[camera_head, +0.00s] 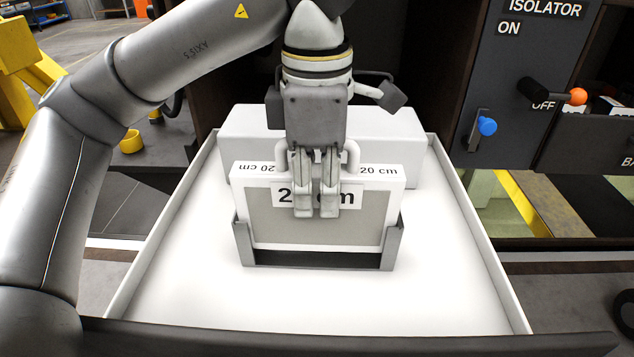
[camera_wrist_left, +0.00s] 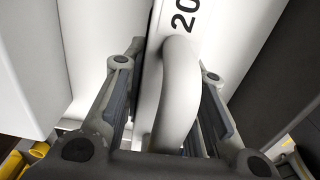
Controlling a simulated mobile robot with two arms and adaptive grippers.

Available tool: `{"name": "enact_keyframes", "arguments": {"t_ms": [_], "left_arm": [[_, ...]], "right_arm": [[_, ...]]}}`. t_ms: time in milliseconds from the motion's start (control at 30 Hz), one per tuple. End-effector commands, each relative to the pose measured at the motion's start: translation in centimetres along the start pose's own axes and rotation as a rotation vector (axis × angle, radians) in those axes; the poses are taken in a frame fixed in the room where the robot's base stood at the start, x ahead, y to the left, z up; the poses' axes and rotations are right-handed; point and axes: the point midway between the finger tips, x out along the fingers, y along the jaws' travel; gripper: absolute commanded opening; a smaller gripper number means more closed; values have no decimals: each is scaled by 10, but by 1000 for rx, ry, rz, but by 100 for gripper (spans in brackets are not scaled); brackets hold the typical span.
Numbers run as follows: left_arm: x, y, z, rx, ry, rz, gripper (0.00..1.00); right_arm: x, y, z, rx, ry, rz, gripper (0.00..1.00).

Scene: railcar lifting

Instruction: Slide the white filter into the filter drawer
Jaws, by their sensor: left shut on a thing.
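The white filter (camera_head: 368,222) has a grey face panel, "20 cm" labels and a handle on top. It stands upright between the side posts of a grey slotted holder (camera_head: 393,248) in the head view. A dark gap shows below the filter's face, above the holder's bottom edge. The holder sits in the white filter drawer (camera_head: 210,295). My left gripper (camera_head: 316,212) points down and is shut on the filter's handle, whose curved white bar shows between the fingers in the wrist view (camera_wrist_left: 178,95). The fingers hide part of the label. My right gripper is out of view.
A white block (camera_head: 235,130) stands behind the filter at the drawer's back. A dark front edge (camera_head: 330,338) borders the drawer. A panel with an isolator switch (camera_head: 545,92) and a blue knob (camera_head: 487,126) stands at the right. The drawer floor in front is clear.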

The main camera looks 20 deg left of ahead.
Motion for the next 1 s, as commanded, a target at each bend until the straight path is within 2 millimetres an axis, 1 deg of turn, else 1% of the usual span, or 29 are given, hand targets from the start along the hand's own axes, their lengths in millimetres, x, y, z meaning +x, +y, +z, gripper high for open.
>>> {"name": "enact_keyframes", "arguments": {"t_ms": [33, 100, 367, 667, 700, 867, 1000], "left_arm": [[17, 0, 0, -2, 2, -11, 0], [20, 0, 0, -2, 2, -11, 0], [26, 0, 0, -3, 1, -10, 0], [26, 1, 0, -5, 2, -9, 0], [26, 1, 0, -5, 2, -9, 30], [26, 0, 0, -3, 2, -10, 51], [26, 0, 0, -2, 2, -11, 52]], "right_arm": [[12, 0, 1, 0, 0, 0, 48], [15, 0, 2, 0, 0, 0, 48], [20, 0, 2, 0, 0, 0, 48], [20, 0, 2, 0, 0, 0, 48], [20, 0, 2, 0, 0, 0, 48], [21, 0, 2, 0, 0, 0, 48], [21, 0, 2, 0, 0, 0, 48]]}}
